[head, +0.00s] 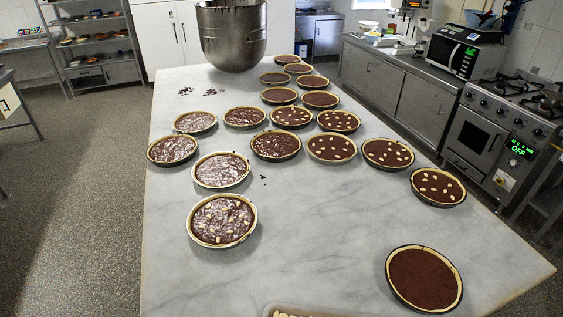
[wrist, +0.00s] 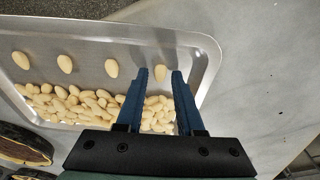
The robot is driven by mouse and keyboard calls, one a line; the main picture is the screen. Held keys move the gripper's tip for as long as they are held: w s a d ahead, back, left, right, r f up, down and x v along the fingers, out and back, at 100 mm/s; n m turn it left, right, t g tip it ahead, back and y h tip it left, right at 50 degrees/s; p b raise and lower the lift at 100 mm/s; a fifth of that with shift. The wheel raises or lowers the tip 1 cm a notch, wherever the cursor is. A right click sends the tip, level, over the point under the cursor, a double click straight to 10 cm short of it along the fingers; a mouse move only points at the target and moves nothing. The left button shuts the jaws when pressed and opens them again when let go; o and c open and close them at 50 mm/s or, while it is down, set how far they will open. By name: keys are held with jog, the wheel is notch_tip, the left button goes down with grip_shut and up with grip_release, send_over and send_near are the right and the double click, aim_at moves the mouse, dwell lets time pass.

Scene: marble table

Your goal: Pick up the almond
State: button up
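In the wrist view, a single pale almond (wrist: 160,73) lies on the bare metal of a tray (wrist: 206,50), seen between my fingertips. My gripper (wrist: 159,75) is open, with its two blue fingers apart on either side of that almond; I cannot tell how high above the tray they are. Three more single almonds, (wrist: 111,68) the nearest, lie in a row to the left. A heap of almonds (wrist: 85,103) fills the tray's lower part, partly hidden by my gripper. In the head view, only the tray's edge (head: 310,314) shows at the bottom; my gripper is not seen there.
A plain chocolate tart (head: 424,278) sits at the table's front right. Several tarts, many topped with almonds, cover the middle of the marble table (head: 320,235). A large metal bowl (head: 232,35) stands at the far end.

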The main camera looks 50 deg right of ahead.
grip_shut()
jog(key=shift+r, duration=0.1)
